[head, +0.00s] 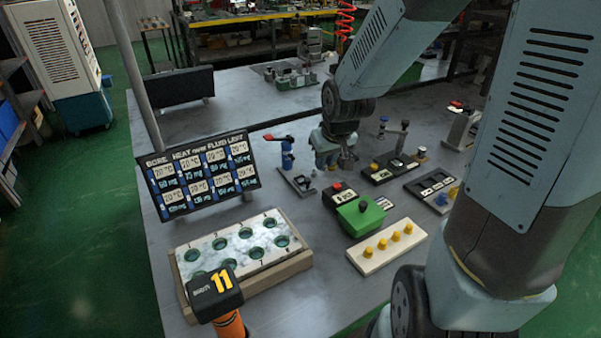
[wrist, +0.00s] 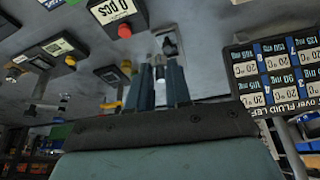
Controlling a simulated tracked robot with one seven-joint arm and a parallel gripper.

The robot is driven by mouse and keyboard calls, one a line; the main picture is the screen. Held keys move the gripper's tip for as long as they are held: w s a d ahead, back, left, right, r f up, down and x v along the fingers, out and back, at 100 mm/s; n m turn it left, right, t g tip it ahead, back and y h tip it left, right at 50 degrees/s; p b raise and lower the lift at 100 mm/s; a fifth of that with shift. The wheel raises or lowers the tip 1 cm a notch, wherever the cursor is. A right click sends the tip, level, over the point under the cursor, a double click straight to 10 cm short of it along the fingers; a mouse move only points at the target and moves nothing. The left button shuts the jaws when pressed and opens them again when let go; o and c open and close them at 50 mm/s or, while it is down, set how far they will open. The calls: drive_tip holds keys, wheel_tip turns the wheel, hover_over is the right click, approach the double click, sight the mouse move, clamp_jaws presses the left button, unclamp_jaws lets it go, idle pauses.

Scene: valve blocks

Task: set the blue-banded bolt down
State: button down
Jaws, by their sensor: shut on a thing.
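My gripper (head: 335,162) hangs above the middle of the table, just right of a blue valve (head: 288,158) with a red handle. In the wrist view its two fingers (wrist: 160,84) are close together on a small pale piece (wrist: 160,72). This is likely the bolt, but its blue band cannot be made out. The fingers hide most of it. In the head view the held piece is too small and shaded to tell apart from the fingers. I cannot tell whether its lower end touches anything.
A tray with numbered holes (head: 186,265) lies at the front left, below a black fluid board (head: 202,176). A red-button box (head: 338,190), a green block (head: 361,215) and a pale strip with yellow knobs (head: 372,262) stand nearby. Dark blocks lie to the right.

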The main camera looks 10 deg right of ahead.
drive_tip(key=shift+w+a+f, duration=0.7)
drive_tip(key=shift+w+f, duration=0.8)
drive_tip(key=shift+w, duration=0.25)
drive_tip(key=shift+w+a+f, duration=0.75)
drive_tip(key=shift+w+f, duration=0.75)
drive_tip(key=shift+w, duration=0.25)
drive_tip(key=shift+w+a+f, duration=0.7)
drive_tip(key=shift+w+f, duration=0.8)
drive_tip(key=shift+w, duration=0.25)
drive_tip(key=shift+f, duration=1.5)
drive_tip(key=c, duration=1)
unclamp_jaws()
drive_tip(key=shift+f, duration=0.1)
